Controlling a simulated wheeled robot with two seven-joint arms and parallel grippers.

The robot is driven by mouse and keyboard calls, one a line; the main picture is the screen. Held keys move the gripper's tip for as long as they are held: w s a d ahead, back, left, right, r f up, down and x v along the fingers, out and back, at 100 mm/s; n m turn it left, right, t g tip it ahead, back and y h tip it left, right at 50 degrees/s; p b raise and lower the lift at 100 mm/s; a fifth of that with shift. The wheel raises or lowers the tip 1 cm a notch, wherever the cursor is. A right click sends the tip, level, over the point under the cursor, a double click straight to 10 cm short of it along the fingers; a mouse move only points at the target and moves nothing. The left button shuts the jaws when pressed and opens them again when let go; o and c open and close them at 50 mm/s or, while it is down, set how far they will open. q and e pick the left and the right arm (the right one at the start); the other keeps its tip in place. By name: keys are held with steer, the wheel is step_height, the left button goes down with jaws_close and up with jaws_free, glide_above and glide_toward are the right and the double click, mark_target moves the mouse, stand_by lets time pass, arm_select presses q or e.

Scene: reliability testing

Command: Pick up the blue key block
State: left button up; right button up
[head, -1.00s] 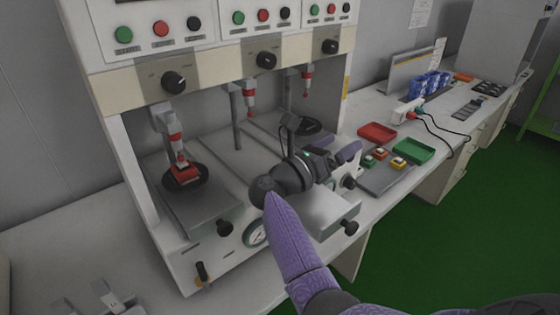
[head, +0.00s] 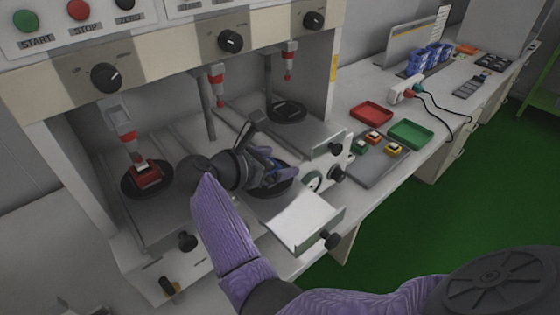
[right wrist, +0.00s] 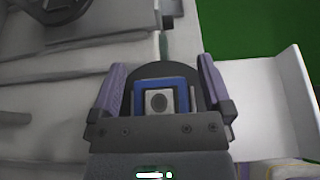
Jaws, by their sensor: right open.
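The blue key block (right wrist: 160,83), a square blue frame around a light grey cap with a dark round centre, sits on a dark round fixture in the right wrist view. My right gripper (head: 277,172) is over the middle station of the test machine in the head view. In the right wrist view its two purple-sided fingers are apart, one on each side of the block, with a small gap visible. In the head view my gripper hides the block. My left gripper is not clearly seen in either view.
A red key block (head: 148,171) sits on the left station's round fixture, under a red-tipped plunger. A white plate (head: 302,219) juts out in front. To the right are a red tray (head: 371,112), a green tray (head: 411,134) and a grey tray (head: 380,171) with several small blocks.

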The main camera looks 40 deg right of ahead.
steer(key=shift+a, duration=0.2)
steer(key=c, duration=1.3)
